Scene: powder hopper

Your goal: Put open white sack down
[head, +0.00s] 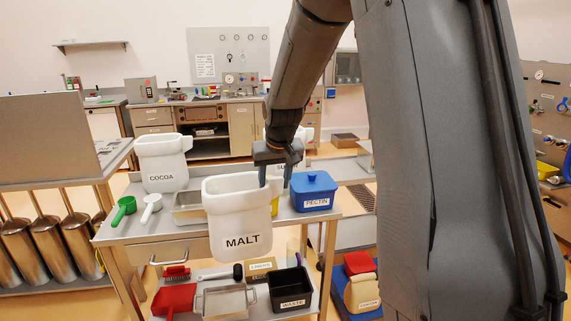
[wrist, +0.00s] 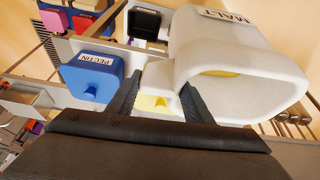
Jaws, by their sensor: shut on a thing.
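The open white container labelled MALT (head: 240,222), which looks more like a rigid tub than a soft sack, is upright in front of my gripper (head: 275,180). My gripper is shut on the tab at its rim, on the right side. In the wrist view the white tab lies between the fingers of my gripper (wrist: 160,88), and the mouth of the MALT container (wrist: 285,75) is open with something yellowish inside. In the head view the container overlaps the front edge of the steel table (head: 165,235); its base seems off the tabletop.
A white COCOA tub (head: 162,165), a green scoop (head: 123,210), a white scoop (head: 151,207) and a metal pan (head: 187,208) stand on the table. A blue PECTIN box (head: 314,192) is close to my gripper's right. A black WASTE bin (head: 291,288) is on the lower shelf.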

